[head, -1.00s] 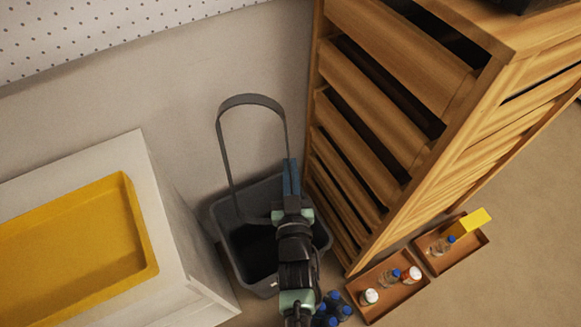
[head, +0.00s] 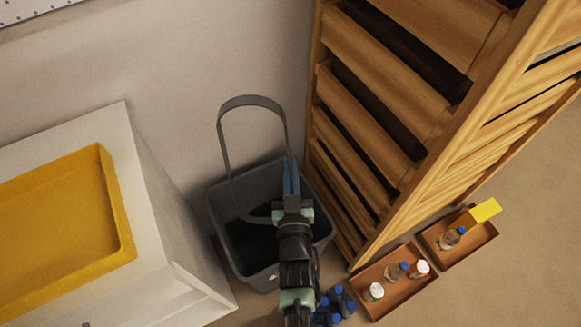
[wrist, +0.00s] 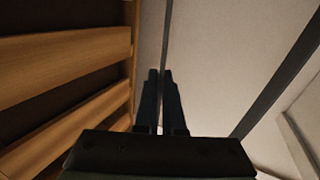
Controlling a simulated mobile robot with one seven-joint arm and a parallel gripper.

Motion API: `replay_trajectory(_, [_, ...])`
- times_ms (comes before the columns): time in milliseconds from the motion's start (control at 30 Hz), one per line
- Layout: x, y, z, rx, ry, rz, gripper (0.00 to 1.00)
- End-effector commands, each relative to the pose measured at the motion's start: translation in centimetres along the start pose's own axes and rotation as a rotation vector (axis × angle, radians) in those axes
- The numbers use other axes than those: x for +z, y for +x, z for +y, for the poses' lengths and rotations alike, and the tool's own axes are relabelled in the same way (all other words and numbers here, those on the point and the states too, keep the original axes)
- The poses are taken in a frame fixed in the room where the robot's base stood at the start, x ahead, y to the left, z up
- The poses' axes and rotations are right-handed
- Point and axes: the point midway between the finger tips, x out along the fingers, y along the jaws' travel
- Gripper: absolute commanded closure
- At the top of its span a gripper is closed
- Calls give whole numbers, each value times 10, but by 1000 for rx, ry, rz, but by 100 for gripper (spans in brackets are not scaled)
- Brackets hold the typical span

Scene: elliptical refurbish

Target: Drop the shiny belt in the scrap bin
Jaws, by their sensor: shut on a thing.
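The shiny belt (head: 253,101) is a thin grey loop. It stands upright over the bin in the head view, with its lower end at the bin's mouth. My gripper (head: 290,165) is shut on the right strand of the belt, above the bin's right side. In the wrist view the belt (wrist: 280,80) shows as a dark strip at the right and a thin strip running up from between the fingertips (wrist: 160,75). The scrap bin (head: 258,180) is a dark grey open bucket on the floor. My arm hides part of its front right.
A slatted wooden rack (head: 390,85) stands close on the right. A white cabinet (head: 165,200) with a yellow tray (head: 118,215) is on the left. Brown trays (head: 375,312) with small bottles and several blue-capped bottles (head: 335,305) sit at the lower right. A wall is behind.

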Motion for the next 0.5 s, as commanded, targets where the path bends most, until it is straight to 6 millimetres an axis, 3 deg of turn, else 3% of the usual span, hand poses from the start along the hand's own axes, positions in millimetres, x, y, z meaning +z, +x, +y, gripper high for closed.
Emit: replay_trajectory(500, [51,0,-3,0,0,3,100])
